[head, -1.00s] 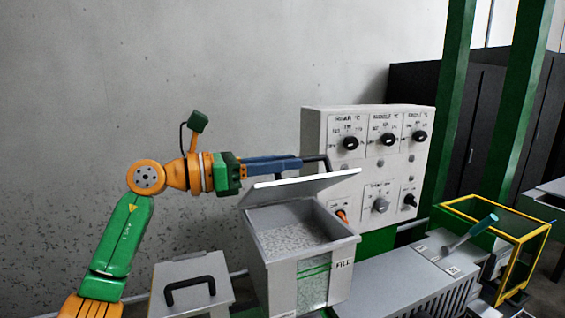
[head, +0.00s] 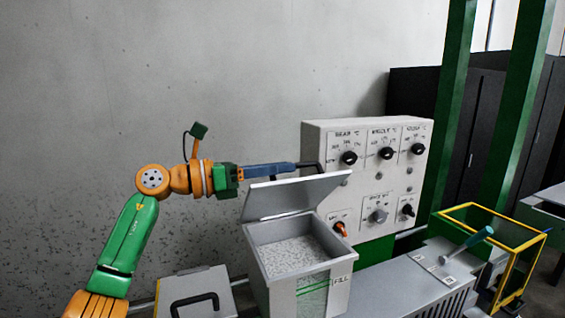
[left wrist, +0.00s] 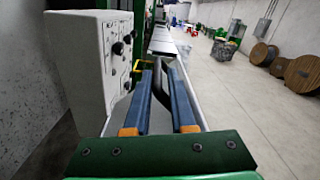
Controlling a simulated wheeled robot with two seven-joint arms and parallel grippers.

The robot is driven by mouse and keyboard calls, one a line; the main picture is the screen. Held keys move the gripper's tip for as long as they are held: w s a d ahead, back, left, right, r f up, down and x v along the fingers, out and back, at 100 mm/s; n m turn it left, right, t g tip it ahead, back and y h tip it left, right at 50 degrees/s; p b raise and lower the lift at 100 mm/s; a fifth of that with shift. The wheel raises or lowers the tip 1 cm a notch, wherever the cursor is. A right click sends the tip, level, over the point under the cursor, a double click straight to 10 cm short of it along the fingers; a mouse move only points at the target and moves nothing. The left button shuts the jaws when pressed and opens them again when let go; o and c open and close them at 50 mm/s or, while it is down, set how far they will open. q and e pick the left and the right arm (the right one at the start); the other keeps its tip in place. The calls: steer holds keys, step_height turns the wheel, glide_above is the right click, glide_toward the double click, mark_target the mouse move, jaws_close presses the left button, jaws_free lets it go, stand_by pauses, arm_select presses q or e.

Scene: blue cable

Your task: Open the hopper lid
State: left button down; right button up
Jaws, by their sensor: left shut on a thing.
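The grey hopper (head: 290,290) stands in the middle of the head view, its top uncovered and pale granules (head: 292,255) showing inside. Its lid (head: 295,197) is raised and tilted up above the back of the opening. My left gripper (head: 294,167) is shut on the lid's dark handle (head: 312,165) at the upper side of the lid. In the left wrist view the handle (left wrist: 160,92) runs between the two blue fingers of my left gripper (left wrist: 164,68), beside the grey lid (left wrist: 187,92). My right gripper is not in view.
A control panel (head: 363,180) with several knobs stands close behind the hopper. A grey box with a black handle (head: 195,303) is at lower left. A yellow-framed guard (head: 510,235) and a teal-handled lever (head: 467,243) are at right. A bare wall (head: 230,60) lies behind my arm.

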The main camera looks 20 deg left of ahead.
arm_select(q)
steer(key=w+a+r+n, duration=0.1)
steer(key=w+a+r+n+b, duration=0.1)
steer(key=w+a+n, duration=0.1)
steer(key=shift+w+a, duration=0.15)
steer(key=shift+w, duration=0.05)
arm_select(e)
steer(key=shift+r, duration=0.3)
arm_select(q)
steer(key=c, duration=0.9)
jaws_free()
steer(key=shift+w+a+f, duration=0.1)
steer(key=shift+w+f, duration=0.05)
steer(key=shift+w, duration=0.15)
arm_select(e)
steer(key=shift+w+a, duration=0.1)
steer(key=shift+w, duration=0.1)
arm_select(q)
steer(key=b+v, duration=0.2)
steer(key=v, duration=0.5)
steer(key=shift+a, duration=0.15)
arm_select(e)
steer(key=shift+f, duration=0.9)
